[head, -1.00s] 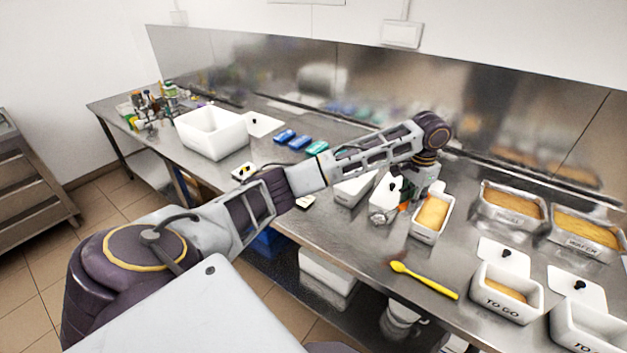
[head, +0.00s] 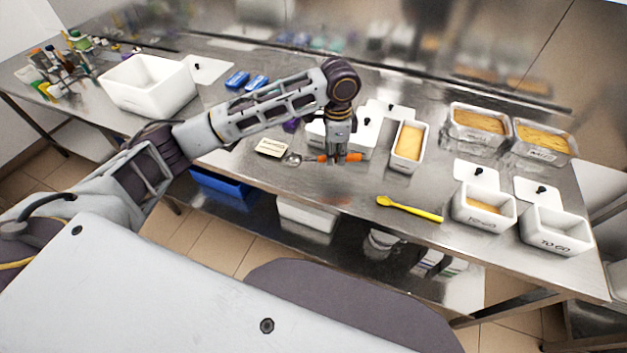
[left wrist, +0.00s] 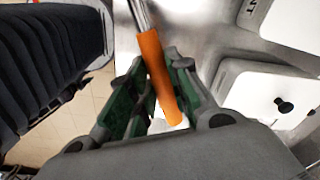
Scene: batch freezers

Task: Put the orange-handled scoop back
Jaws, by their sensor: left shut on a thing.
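The orange-handled scoop (head: 324,158) is in my left gripper (head: 338,158) near the front of the steel table. Its metal bowl (head: 292,159) points left, towards a small cream label card. In the left wrist view the orange handle (left wrist: 158,75) lies between the two green-padded fingers of my left gripper (left wrist: 155,95), which are shut on it. The metal shaft runs out at the top of that view. I cannot tell whether the scoop touches the table. My right gripper is not in view.
The cream card (head: 272,147) lies left of the scoop. A white tub of yellow filling (head: 422,160) stands right of my gripper. Two TO GO tubs (head: 560,243) stand at the right.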

